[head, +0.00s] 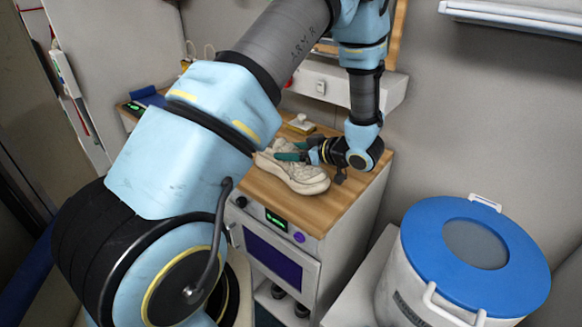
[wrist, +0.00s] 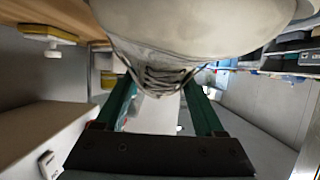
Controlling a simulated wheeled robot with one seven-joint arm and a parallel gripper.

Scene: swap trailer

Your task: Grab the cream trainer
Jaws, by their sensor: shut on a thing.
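The cream trainer (head: 298,178) lies on the wooden top of a cabinet, its toe towards the front edge. My gripper (head: 282,155) reaches it from the right, with green fingers at the shoe's upper. In the wrist view the trainer (wrist: 190,25) fills the top of the picture, with its laces between the two green fingers. My gripper (wrist: 160,95) is shut on the trainer there. The far finger's contact is partly hidden by the shoe.
A wall-mounted white box (head: 325,84) is behind my wrist. A large white drum with a blue lid (head: 425,230) stands at the right.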

